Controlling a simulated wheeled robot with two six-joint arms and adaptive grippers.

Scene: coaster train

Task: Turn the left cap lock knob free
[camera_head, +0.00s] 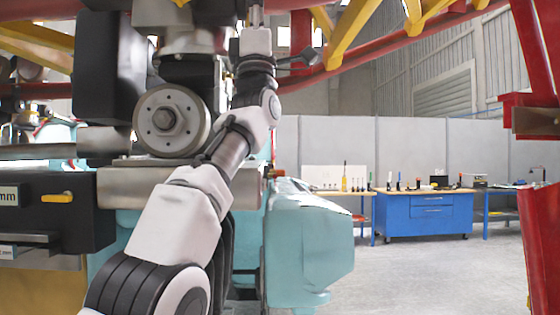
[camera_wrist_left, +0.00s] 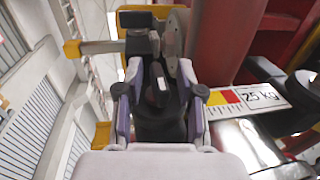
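My left arm rises through the head view, and its gripper is cut off by the top edge. In the left wrist view my left gripper (camera_wrist_left: 160,76) has its two fingers spread apart. A dark knob (camera_wrist_left: 157,88) with a small white mark shows between them, on a black round housing (camera_wrist_left: 160,125). I see a gap on each side of the knob's narrow grip; how deep the fingers reach around it is hard to tell. The knob cannot be made out in the head view. My right gripper is in neither view.
A grey wheel (camera_head: 171,121) and a black block (camera_head: 108,66) stand beside my left arm. Red and yellow rails (camera_head: 350,35) cross overhead. A "25 kg" label (camera_wrist_left: 262,97) lies right of the gripper. A blue workbench (camera_head: 424,214) stands behind open floor.

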